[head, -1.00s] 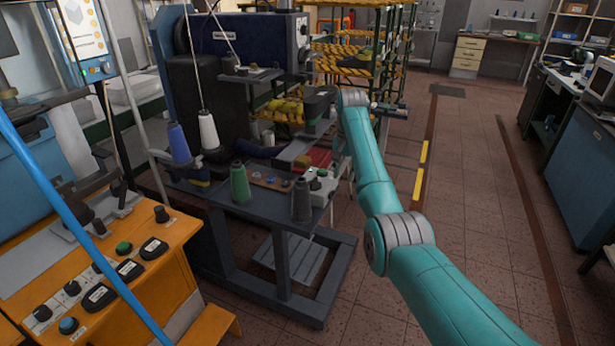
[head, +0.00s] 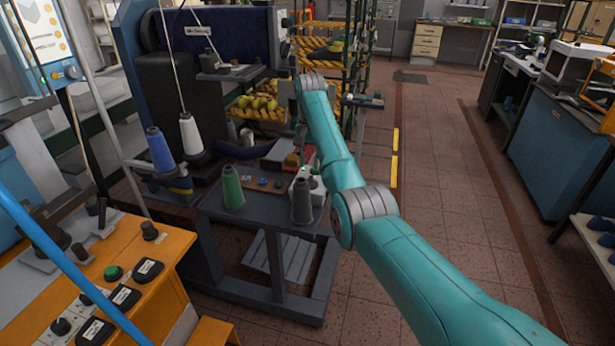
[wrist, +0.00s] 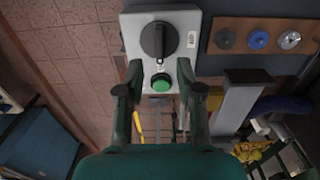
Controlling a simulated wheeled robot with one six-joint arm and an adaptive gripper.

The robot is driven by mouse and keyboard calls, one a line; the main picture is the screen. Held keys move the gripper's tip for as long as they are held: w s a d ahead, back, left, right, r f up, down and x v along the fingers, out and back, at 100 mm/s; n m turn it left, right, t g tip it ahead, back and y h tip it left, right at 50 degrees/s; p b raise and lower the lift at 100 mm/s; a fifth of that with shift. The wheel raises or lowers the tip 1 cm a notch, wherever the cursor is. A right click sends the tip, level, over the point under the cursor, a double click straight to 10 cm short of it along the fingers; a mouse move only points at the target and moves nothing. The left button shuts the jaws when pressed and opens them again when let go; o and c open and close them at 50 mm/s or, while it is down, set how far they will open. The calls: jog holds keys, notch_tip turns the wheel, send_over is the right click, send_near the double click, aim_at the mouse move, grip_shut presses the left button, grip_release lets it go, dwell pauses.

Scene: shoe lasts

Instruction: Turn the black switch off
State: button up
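The black switch (wrist: 159,40) is a round knob with a raised grip bar, set on a light grey control box (wrist: 188,18) in the wrist view. The bar lies about along the picture's vertical. A green button (wrist: 161,82) sits just below it on the same box. My gripper (wrist: 158,72) is open and empty, its two dark green fingers apart on either side of the green button, tips short of the knob. No contact with the knob shows. In the head view the box (head: 317,186) stands at the dark table's right edge; the knob is too small to make out clearly there.
A grey cone (head: 301,202) and a green cone (head: 232,188) stand on the dark table (head: 268,213) near the box. A wooden strip with round discs (wrist: 260,37) lies beside the box. An orange panel (head: 125,280) is at left. Open floor (head: 440,190) lies to the right.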

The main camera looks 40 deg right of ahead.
aim_at(310, 178)
jog(key=shift+f, duration=3.15)
grip_shut()
